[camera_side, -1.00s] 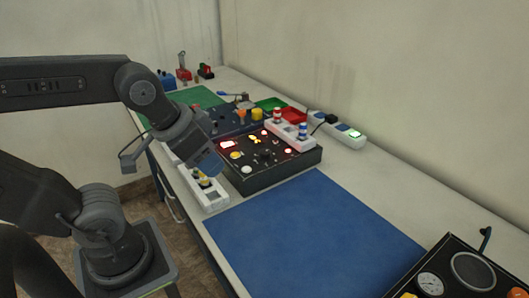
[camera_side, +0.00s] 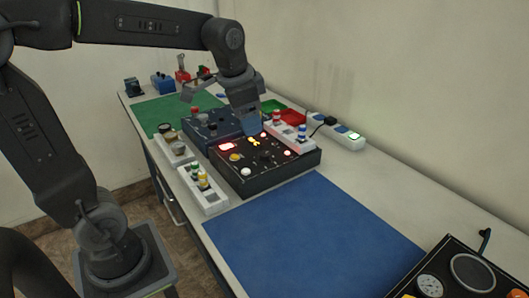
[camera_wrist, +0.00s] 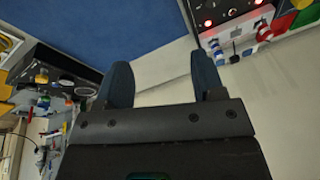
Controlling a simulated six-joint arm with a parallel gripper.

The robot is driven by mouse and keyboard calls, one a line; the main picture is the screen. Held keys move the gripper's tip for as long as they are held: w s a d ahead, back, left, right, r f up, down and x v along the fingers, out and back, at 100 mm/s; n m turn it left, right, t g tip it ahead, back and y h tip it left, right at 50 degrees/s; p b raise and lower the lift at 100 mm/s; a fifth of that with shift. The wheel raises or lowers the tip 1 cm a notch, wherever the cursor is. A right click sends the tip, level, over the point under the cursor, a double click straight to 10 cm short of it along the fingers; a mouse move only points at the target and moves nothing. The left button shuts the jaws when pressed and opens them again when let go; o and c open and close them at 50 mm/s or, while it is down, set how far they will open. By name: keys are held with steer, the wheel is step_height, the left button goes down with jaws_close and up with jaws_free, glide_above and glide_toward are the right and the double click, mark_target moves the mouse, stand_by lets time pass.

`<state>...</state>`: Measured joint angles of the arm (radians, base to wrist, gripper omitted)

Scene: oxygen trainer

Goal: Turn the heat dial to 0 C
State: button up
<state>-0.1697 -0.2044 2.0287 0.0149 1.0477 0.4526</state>
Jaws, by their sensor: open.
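My gripper (camera_side: 252,126) hangs above the back part of the black control panel (camera_side: 272,180) in the side view. In the wrist view its two blue-grey fingers (camera_wrist: 162,82) stand apart with nothing between them. The panel carries a red lit display, lit red and yellow lamps, a white button and a dark knob (camera_side: 265,156). I cannot tell which control is the heat dial; no 0 C mark is readable. The panel also shows at the upper right of the wrist view (camera_wrist: 226,12). My gripper hides part of the panel's back and the dark blue box behind it.
A white strip with colored buttons (camera_side: 203,189) lies left of the panel. A power strip (camera_side: 337,130) lies farther right. A second black panel with a gauge (camera_side: 430,285) stands at front right. The blue mat (camera_side: 315,235) is clear.

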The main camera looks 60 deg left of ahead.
steer(key=w+a+f+m+g, duration=0.1)
steer(key=w+a+f, duration=0.1)
steer(key=w+a, duration=0.35)
steer(key=m+g, duration=0.2)
glide_toward(265, 153)
steer(key=f, duration=0.9)
steer(key=shift+s+a+f, duration=0.1)
steer(key=shift+a+f, duration=0.1)
steer(key=shift+a, duration=0.05)
steer(key=c, duration=0.9)
